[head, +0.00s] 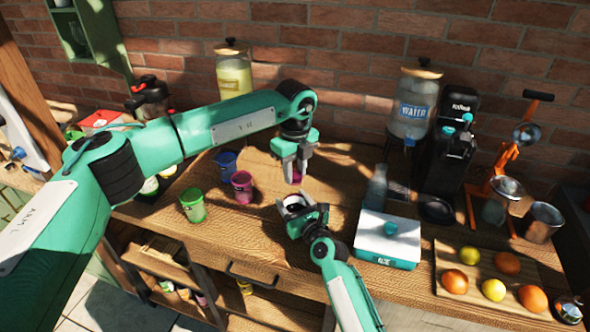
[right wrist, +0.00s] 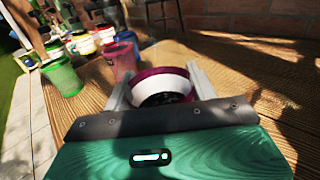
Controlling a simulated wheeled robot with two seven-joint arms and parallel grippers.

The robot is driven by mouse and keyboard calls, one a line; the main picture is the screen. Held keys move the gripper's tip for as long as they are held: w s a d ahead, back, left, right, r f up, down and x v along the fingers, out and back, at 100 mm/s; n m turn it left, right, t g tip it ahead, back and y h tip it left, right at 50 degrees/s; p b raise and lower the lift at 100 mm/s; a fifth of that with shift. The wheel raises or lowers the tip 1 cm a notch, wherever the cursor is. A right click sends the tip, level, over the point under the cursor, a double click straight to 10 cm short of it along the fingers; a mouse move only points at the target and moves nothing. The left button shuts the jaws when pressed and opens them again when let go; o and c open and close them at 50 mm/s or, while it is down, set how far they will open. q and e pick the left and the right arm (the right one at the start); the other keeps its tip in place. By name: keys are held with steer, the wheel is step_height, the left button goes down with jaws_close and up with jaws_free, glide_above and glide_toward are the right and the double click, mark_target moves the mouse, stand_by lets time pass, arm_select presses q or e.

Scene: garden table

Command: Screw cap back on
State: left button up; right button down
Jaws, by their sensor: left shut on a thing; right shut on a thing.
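My left gripper (head: 296,172) points down over the table and is shut on a small magenta piece (head: 296,177), seemingly the cap; the fingers hide most of it. My right gripper (head: 302,214) is just below and in front of it, shut on a small round jar (head: 293,203) with a pale rim. In the right wrist view the jar (right wrist: 163,85) sits between the two fingers, with a white band, a magenta edge and a dark middle. The magenta piece and the jar look apart. The left gripper does not show in the right wrist view.
Green (head: 193,205), magenta (head: 242,187) and blue (head: 225,162) cups stand left of the grippers. A white-and-teal box (head: 388,240) and a clear bottle (head: 377,187) stand close on the right. A board with fruit (head: 480,297) lies farther right.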

arm_select(q)
steer(key=m, duration=0.4)
steer(key=shift+m, duration=0.4)
steer(key=m, duration=1)
steer(key=shift+m, duration=0.3)
steer(key=m, duration=0.7)
steer(key=shift+m, duration=0.3)
steer(key=m, duration=0.6)
steer(key=shift+f, duration=0.1)
steer(key=o, duration=1.2)
